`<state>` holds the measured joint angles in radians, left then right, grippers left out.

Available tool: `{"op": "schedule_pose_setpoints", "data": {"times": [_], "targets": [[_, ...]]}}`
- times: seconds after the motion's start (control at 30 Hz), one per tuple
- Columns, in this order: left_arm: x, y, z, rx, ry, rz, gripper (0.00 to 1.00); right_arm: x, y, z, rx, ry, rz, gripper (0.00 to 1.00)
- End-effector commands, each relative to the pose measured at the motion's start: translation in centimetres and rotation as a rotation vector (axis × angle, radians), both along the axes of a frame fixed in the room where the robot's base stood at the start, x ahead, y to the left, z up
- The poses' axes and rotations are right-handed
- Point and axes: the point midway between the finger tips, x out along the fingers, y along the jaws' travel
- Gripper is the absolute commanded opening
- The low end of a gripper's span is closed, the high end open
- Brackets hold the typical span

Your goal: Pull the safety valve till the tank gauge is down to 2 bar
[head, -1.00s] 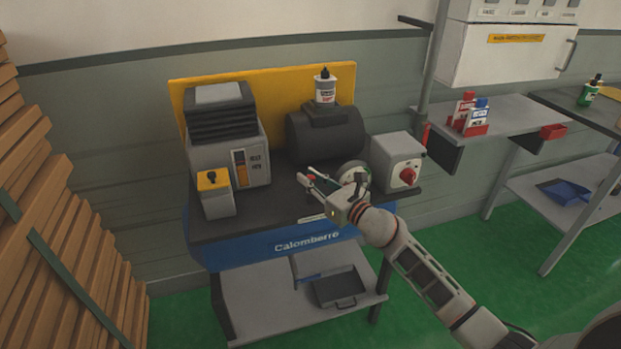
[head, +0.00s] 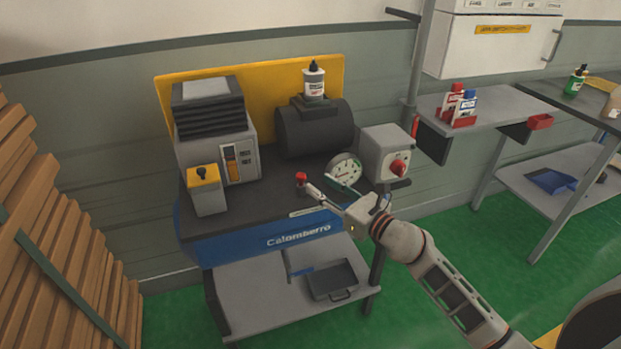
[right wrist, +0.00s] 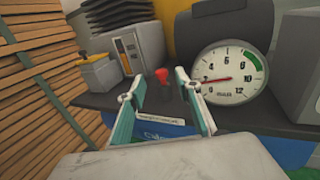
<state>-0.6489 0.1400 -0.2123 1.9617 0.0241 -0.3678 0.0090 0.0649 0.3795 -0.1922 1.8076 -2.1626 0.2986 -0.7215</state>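The compressor's safety valve shows as a red knob (head: 301,177) on the dark bench top. In the right wrist view the red knob (right wrist: 162,75) appears beyond and between my fingertips. The round white tank gauge (head: 344,171) stands to its right, partly behind my fingers. In the right wrist view the gauge (right wrist: 231,77) is clear, with its red needle pointing left, at about the 2 mark. My right gripper (head: 325,187) is open and empty, just in front and right of the knob, with its fingers (right wrist: 160,88) well apart. My left gripper is not in view.
A black tank (head: 315,130) with a bottle on top stands behind the gauge. A grey box with a red switch (head: 385,150) is close on the right. A grey machine (head: 217,140) is on the left, and stacked wooden slats (head: 60,230) are farther left.

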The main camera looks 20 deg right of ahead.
Motion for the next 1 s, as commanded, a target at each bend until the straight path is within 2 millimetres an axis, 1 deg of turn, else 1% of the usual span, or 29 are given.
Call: {"op": "schedule_pose_setpoints", "data": {"times": [0.03, 0.1, 0.23, 0.37, 0.8, 0.87, 0.93, 1.0], "targets": [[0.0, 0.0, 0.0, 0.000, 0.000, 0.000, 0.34, -0.8, -0.4, -0.1, -0.001, 0.002, 0.000, 0.34], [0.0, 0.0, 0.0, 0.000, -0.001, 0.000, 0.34, -1.6, -0.7, -0.1, 0.000, 0.001, 0.001, 0.34], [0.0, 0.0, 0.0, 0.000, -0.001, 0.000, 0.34, -2.5, -1.2, 0.0, -0.001, 0.000, 0.000, 0.34], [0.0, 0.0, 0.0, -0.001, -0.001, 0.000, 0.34, -2.8, -1.3, 0.0, 0.000, -0.001, 0.000, 0.34], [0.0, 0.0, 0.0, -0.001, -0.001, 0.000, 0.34, -2.8, -1.2, 0.0, 0.004, 0.001, 0.000, 0.34], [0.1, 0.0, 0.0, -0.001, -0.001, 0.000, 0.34, -3.0, -1.1, -0.1, 0.027, 0.008, 0.001, 0.34], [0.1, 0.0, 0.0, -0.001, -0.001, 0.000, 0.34, -3.5, -0.8, -0.5, 0.091, 0.031, 0.003, 0.34], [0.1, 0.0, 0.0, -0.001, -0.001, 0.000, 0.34, -4.4, -0.4, -1.2, 0.208, 0.072, 0.003, 0.34]]}}
